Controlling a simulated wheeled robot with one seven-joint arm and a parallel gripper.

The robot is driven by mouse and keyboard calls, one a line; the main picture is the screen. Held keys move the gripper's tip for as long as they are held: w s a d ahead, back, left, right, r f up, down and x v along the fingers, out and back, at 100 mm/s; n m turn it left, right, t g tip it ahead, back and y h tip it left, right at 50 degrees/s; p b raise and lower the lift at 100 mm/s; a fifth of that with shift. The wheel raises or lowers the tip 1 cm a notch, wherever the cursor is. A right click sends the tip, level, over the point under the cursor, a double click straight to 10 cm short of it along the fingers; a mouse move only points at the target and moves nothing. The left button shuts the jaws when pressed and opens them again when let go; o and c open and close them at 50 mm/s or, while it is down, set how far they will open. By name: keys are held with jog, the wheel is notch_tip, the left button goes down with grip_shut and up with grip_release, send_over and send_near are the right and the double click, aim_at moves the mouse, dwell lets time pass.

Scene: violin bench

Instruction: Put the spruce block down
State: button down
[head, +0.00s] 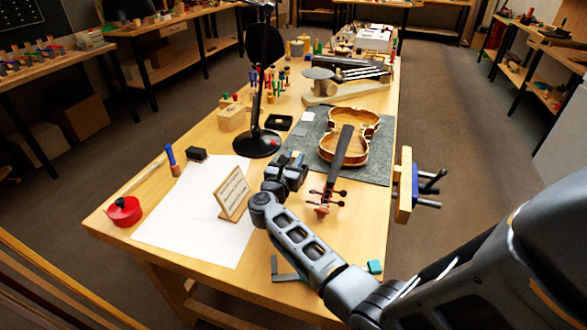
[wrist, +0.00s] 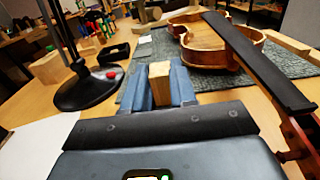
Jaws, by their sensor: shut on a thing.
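My gripper (wrist: 161,88) is shut on the spruce block (wrist: 160,76), a small pale wooden block between its two blue-grey fingers in the wrist view. In the head view my gripper (head: 292,163) is over the workbench (head: 200,268), at the near left edge of the grey-green mat (head: 371,172). I cannot make out the block there. The wrist view does not show clearly whether the block touches the surface beneath it.
An open violin body (head: 345,151) lies on the mat, with a dark-fingerboard neck (head: 341,158) close to the right of my gripper. A black lamp base (head: 257,145) stands to the left. White paper (head: 180,228) and a wooden stand (head: 233,195) lie nearer. A pale wooden block (head: 231,118) sits beyond.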

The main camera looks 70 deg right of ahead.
jog(key=shift+f, duration=1.65)
jog(key=shift+f, duration=0.2)
jog(key=c, duration=0.9)
grip_release()
jog(key=shift+r, duration=0.15)
jog(key=shift+r, duration=0.15)
jog(key=a, duration=0.7)
jog(key=s+a, duration=0.1)
jog(key=a, duration=0.3)
jog(key=shift+a, duration=0.5)
